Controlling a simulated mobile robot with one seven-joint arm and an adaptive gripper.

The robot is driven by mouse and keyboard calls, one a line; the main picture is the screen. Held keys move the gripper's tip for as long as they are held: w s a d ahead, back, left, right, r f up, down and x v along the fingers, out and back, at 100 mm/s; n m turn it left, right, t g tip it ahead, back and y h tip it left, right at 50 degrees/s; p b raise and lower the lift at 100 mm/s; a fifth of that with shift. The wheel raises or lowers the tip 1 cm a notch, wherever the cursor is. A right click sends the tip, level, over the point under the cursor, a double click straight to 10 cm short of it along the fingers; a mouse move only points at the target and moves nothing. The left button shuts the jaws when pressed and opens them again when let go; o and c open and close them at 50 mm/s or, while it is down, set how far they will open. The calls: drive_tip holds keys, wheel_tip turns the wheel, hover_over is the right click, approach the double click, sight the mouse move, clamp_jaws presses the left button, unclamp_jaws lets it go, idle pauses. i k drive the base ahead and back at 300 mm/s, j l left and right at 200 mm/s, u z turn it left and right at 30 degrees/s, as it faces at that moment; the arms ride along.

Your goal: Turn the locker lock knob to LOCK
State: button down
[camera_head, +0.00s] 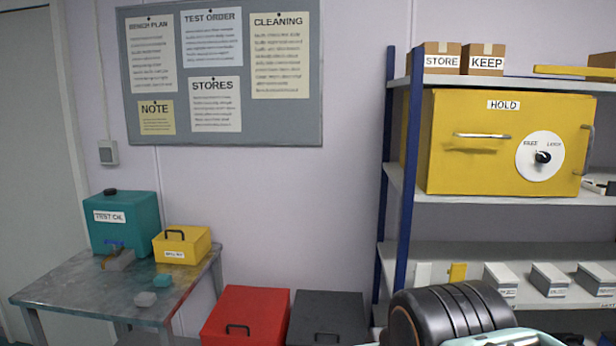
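A yellow locker labelled HOLD (470,160) stands on the upper part of the shelf rack at the right. Its front carries a round white dial (526,168) with a small black knob (543,157) in the middle. Two small words sit at the dial's upper left and upper right; the left one seems to read FREE, the right one perhaps LATCH. I cannot tell clearly which word the knob points to. A horizontal bar handle (482,136) is left of the dial. My gripper is not in view; only part of my arm shows at the bottom right, below and apart from the locker.
The rack has a blue upright (410,150) left of the locker. Boxes labelled STORE (442,64) and KEEP (487,66) sit above it. Several grey boxes stand on the lower shelf (440,255). Red (245,310) and dark (328,312) cases stand below left, beside a metal table (70,287).

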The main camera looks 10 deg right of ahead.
sight(543, 157)
drive_tip(key=z, duration=1.3)
drive_tip(key=i+j+z, duration=0.1)
drive_tip(key=i, duration=0.3)
drive_tip(key=i+j+z, duration=0.15)
drive_tip(key=i, duration=0.2)
drive_tip(key=i+j+z, duration=0.1)
drive_tip(key=i, duration=0.25)
drive_tip(key=k, duration=0.15)
